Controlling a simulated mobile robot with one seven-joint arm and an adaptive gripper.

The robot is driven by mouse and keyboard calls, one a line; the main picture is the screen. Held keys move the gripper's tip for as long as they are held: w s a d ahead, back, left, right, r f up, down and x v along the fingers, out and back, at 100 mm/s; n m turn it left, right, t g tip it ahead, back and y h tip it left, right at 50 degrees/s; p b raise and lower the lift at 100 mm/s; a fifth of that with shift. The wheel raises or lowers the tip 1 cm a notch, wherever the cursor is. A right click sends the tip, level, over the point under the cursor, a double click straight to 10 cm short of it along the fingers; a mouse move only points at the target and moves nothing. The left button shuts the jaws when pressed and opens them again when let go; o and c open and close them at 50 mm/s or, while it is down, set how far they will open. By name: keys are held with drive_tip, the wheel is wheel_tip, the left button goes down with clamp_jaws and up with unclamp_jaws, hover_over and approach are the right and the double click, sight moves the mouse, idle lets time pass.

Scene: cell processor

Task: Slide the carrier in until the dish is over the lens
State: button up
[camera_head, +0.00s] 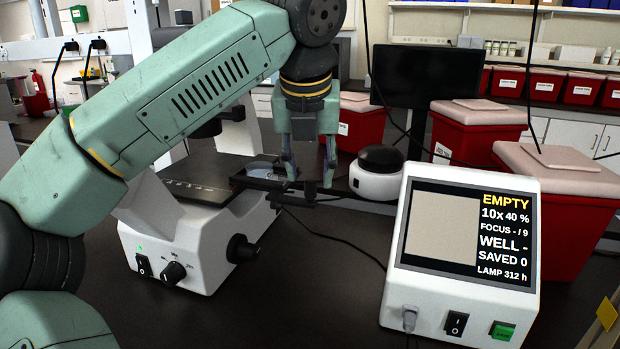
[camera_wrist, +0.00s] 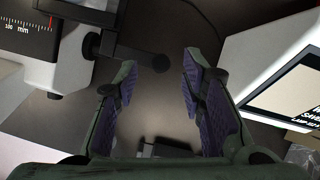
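The microscope (camera_head: 195,235) has a dark flat stage (camera_head: 205,172). The dark carrier (camera_head: 250,184) sits at the stage's right edge and sticks out past it; a clear, bluish dish (camera_head: 262,169) lies in it. The carrier's frame also shows at the top of the wrist view (camera_wrist: 82,12). A dark bar ends in a round black knob (camera_wrist: 160,63) on the carrier's right side. My gripper (camera_head: 309,180) points down right of the carrier. In the wrist view its fingers (camera_wrist: 158,66) are apart, with the knob in the gap and no visible contact. The lens is hidden.
The white monitor unit (camera_head: 460,262) stands right of my gripper and its screen reads EMPTY. A white device with a black lid (camera_head: 377,175) stands behind. The focus knob (camera_head: 243,248) juts from the microscope's right side. Cables cross the dark bench (camera_head: 320,285).

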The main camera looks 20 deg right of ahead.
sight(310, 181)
drive_tip(key=shift+p+x, duration=0.3)
drive_tip(key=shift+x, duration=1.85)
drive_tip(key=shift+c, duration=0.2)
drive_tip(key=shift+r, duration=0.1)
clamp_jaws()
